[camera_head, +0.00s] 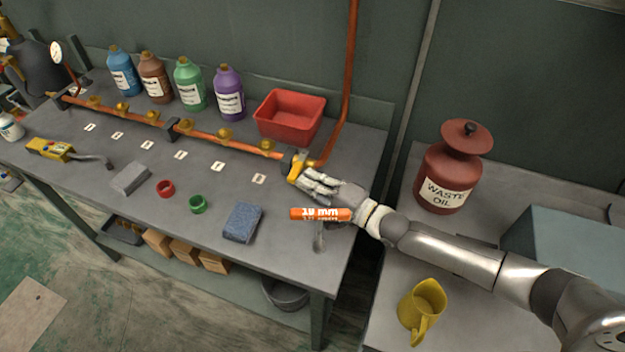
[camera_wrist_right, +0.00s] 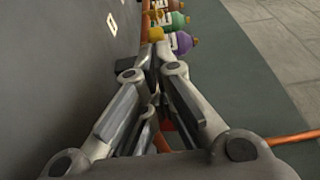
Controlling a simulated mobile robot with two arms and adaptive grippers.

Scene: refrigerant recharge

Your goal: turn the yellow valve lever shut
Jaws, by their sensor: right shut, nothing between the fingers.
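The yellow valve lever (camera_head: 294,171) stands at the right end of the copper pipe (camera_head: 232,139) on the workbench. My right gripper (camera_head: 304,180) is at the lever's right side, its fingertips close to or touching it; I cannot tell which. It is shut with nothing between its fingers. In the right wrist view the fingers of my right gripper (camera_wrist_right: 155,52) converge, and the lever is not clearly visible there. My left gripper is not in view.
A red bin (camera_head: 290,116) stands behind the lever, next to a rising copper pipe (camera_head: 348,80). Several bottles line the back. An orange-handled 19 mm tool (camera_head: 319,214) and a blue sponge (camera_head: 242,222) lie in front. A waste oil can (camera_head: 448,178) stands on the right table.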

